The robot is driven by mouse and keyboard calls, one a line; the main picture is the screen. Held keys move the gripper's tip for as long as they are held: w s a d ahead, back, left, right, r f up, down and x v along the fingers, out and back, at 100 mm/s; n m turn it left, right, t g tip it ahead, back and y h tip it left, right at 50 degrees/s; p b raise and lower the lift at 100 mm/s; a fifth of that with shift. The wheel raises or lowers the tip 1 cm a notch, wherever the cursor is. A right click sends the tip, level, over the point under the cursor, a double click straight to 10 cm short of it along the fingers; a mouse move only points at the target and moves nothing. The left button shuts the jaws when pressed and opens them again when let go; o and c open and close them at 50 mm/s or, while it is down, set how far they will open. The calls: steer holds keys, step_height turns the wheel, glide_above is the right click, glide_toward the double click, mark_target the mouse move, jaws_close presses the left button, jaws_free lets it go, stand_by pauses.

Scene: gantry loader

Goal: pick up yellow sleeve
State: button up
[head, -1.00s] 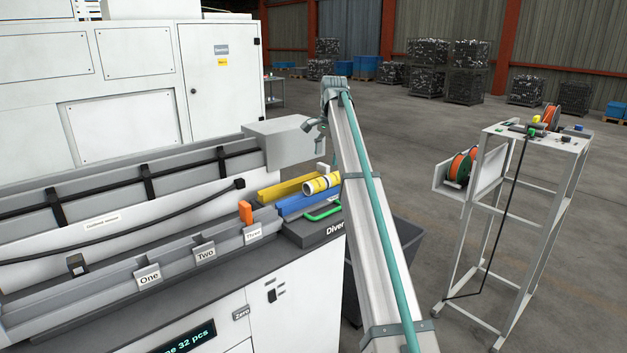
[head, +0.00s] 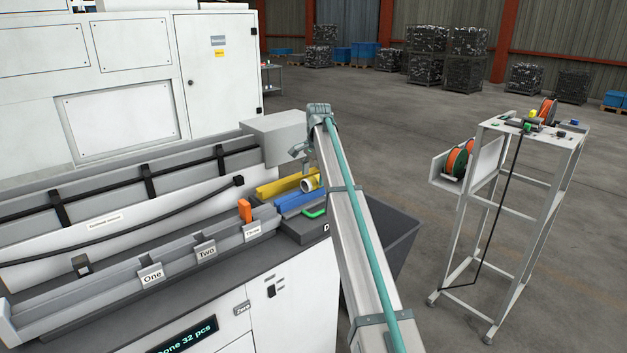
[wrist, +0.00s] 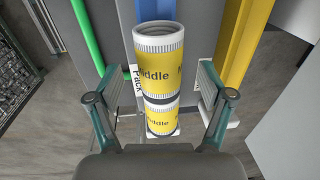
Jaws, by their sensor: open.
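The yellow sleeve (wrist: 158,64) is a cylinder with white ribbed ends and the word "Middle" on it. In the head view its white end and some yellow (head: 309,184) show by the blue and yellow rails, partly hidden by my arm. In the wrist view a second yellow "Middle" band (wrist: 161,123) shows below it; I cannot tell whether it is a separate sleeve. My gripper (wrist: 161,80) is open, with one finger on each side of the sleeve in the picture. Whether the fingers are level with it is unclear.
A blue rail (head: 296,201) and a yellow rail (head: 278,188) lie beside the sleeve. A green handle (head: 315,212) is in front, and a grey box (head: 274,138) stands behind. A dark bin (head: 398,235) is at right, and a white-framed stand (head: 530,170) stands apart.

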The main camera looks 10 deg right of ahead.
step_height(320, 180, down, 2)
steer(key=shift+w, duration=0.1)
jaws_close()
stand_by(0.5)
steer(key=shift+a+r, duration=0.15)
